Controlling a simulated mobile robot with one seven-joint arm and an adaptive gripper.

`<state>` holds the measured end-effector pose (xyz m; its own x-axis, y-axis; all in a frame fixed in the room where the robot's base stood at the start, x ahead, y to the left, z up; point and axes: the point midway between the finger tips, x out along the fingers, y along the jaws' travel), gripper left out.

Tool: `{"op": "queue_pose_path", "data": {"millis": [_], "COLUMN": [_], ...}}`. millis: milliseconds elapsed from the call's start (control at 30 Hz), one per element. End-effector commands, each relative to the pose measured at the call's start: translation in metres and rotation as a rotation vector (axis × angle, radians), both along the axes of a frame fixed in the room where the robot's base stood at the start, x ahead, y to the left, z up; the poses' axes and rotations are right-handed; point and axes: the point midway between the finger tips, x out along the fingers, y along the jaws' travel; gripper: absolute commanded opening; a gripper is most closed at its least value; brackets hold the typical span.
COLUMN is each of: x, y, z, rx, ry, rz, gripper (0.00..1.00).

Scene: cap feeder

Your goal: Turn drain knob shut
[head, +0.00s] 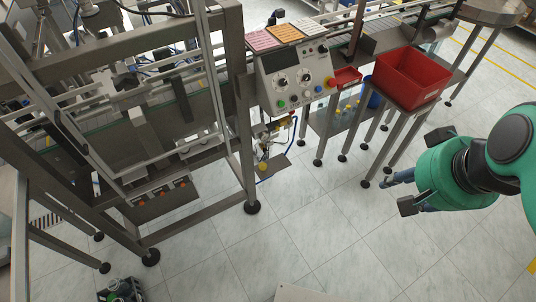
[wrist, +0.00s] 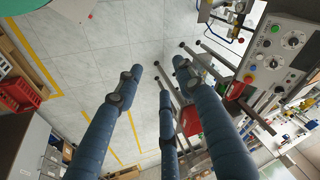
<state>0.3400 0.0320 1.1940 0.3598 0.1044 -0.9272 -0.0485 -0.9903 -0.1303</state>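A small fitting assembly (head: 268,140) with a yellow part (head: 263,167) at its bottom hangs under the control panel in the head view. A drain knob cannot be picked out surely at this size. A small red round part (wrist: 241,40) shows near the blue hose at the top right of the wrist view.
The control panel (head: 293,78) with dials and buttons sits above the assembly. A red bin (head: 411,78) on a metal stand lies between it and my gripper. A steel machine frame (head: 190,222) stands at left. The tiled floor (head: 330,230) in front is clear.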

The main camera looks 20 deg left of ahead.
Motion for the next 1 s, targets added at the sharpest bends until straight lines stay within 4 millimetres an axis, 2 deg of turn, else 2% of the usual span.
{"op": "queue_pose_path", "data": {"millis": [400,1000], "x": [0.028,0.079], "y": [0.079,0.192], "z": [-0.029,-0.057], "rx": [0.287,0.657], "ry": [0.314,0.772], "rz": [-0.116,-0.341], "gripper": [0.38,0.38]}}
